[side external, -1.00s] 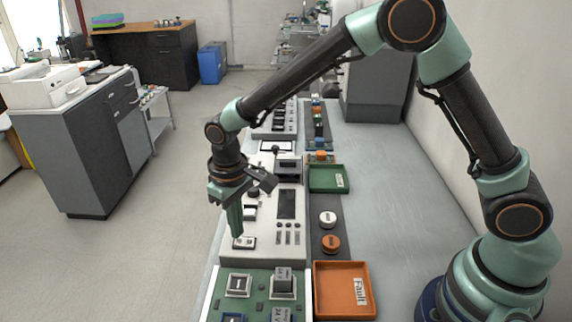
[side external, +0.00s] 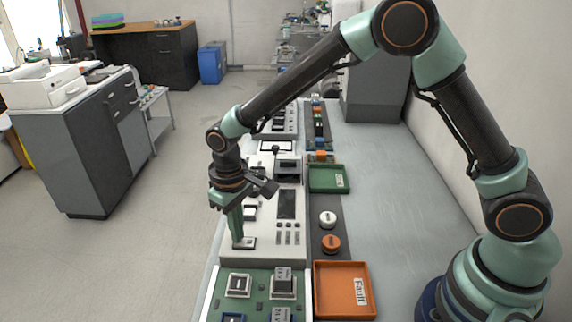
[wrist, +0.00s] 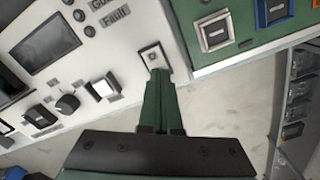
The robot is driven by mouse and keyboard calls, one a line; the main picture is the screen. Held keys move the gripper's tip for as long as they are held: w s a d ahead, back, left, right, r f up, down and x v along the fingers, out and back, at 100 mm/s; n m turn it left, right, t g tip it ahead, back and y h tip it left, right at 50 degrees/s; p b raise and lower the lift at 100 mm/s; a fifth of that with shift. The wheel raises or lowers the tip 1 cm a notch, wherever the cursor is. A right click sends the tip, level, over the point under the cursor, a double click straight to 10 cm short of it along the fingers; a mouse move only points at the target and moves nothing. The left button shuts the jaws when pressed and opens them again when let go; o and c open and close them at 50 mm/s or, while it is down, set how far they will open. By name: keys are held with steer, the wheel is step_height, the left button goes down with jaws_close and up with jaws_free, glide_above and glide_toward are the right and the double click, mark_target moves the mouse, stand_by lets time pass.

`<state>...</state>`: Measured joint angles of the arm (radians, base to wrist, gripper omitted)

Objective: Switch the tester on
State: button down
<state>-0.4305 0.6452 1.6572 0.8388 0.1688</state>
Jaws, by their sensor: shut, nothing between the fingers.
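The tester (side external: 268,245) is a pale panel on the bench with a dark screen, and it also fills the upper left of the wrist view (wrist: 122,62).
A green board (side external: 256,291) with square parts lies in front of the tester. An orange tray (side external: 318,293) marked Fault and a green tray (side external: 318,181) stand to the right. A white puck (side external: 327,219) and an orange puck (side external: 331,244) lie between them.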

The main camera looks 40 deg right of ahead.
steer(key=shift+f, duration=0.3)
steer(key=shift+r, duration=3.55)
steer(key=s+d+r+m+t, duration=0.1)
steer(key=s+d+r+t, duration=0.25)
steer(key=d+r, duration=0.65)
steer(key=s+d+r+m+t, duration=0.2)
steer(key=s+d, duration=0.7)
steer(key=shift+s+r, duration=0.15)
steer(key=shift+r, duration=0.2)
